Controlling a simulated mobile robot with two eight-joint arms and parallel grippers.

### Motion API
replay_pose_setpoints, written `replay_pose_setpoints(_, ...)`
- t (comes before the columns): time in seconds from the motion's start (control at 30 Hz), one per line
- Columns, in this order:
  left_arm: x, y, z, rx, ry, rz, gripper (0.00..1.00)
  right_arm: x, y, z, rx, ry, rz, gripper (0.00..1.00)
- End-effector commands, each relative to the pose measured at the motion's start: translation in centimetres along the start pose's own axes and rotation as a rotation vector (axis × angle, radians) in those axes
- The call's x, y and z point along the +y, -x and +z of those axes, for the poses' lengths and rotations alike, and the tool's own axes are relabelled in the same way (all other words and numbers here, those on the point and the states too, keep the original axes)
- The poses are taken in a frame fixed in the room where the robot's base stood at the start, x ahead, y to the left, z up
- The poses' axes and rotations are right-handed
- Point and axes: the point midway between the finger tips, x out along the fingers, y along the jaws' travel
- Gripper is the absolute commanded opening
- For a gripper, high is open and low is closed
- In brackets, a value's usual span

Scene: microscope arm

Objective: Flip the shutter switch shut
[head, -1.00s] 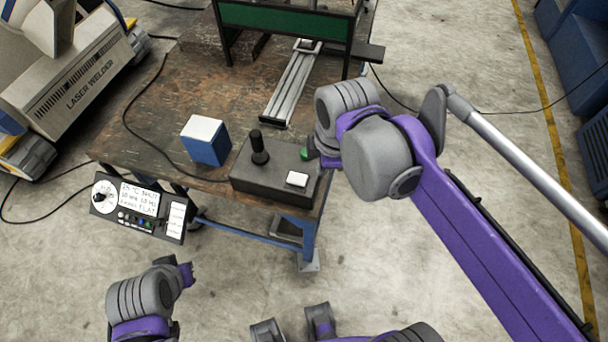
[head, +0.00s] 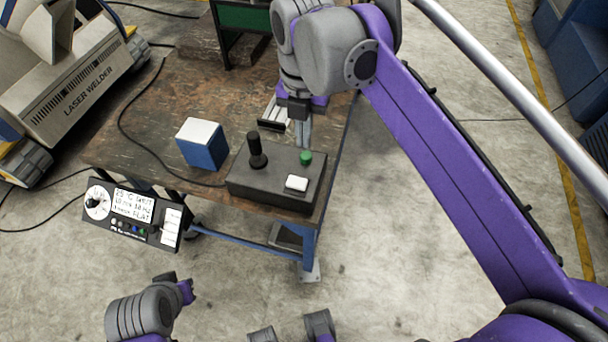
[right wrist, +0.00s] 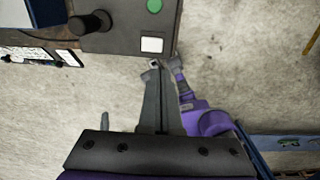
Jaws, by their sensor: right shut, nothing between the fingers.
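A dark control box (head: 262,190) sits at the front edge of the worktable. It carries a black joystick (head: 257,155), a green round button (head: 306,158) and a white square switch (head: 297,183). No readable label shows which control is the shutter switch. In the right wrist view my shut fingers (right wrist: 155,68) appear just below the white switch (right wrist: 152,44) in the picture. My left arm shows at the bottom left, with its gripper (head: 187,291) too unclear to read.
A blue box with a white top (head: 201,143) stands left of the control box. A panel with a dial and a screen (head: 133,206) hangs at the table's front left. A laser welder (head: 80,75) stands at the left. A cable crosses the worktable (head: 150,125).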

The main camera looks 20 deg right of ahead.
Motion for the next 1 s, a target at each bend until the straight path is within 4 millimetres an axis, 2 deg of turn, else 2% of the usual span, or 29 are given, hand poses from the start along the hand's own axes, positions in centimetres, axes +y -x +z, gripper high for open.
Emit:
replay_pose_setpoints(0.17, 0.0, -0.1, 0.0, 0.000, 0.000, 0.000, 0.00, 0.0, -0.5, 0.0, 0.000, -0.002, 0.000, 0.00)
replay_pose_setpoints(0.27, 0.0, -0.2, 0.1, -0.001, 0.000, 0.000, 0.00, 0.0, -1.5, 0.0, 0.000, -0.002, 0.000, 0.00)
replay_pose_setpoints(0.7, 0.0, -1.2, 0.8, -0.005, 0.000, 0.000, 0.00, 0.0, -10.5, 0.0, 0.000, -0.003, 0.001, 0.00)
replay_pose_setpoints(0.83, 0.0, -1.4, 0.9, -0.005, 0.000, 0.000, 0.00, 0.0, -12.4, 0.0, -0.001, -0.003, 0.001, 0.00)
replay_pose_setpoints(1.0, 0.0, -1.5, 1.0, -0.006, 0.000, 0.000, 0.00, 0.0, -13.8, 0.0, -0.001, -0.003, 0.001, 0.00)
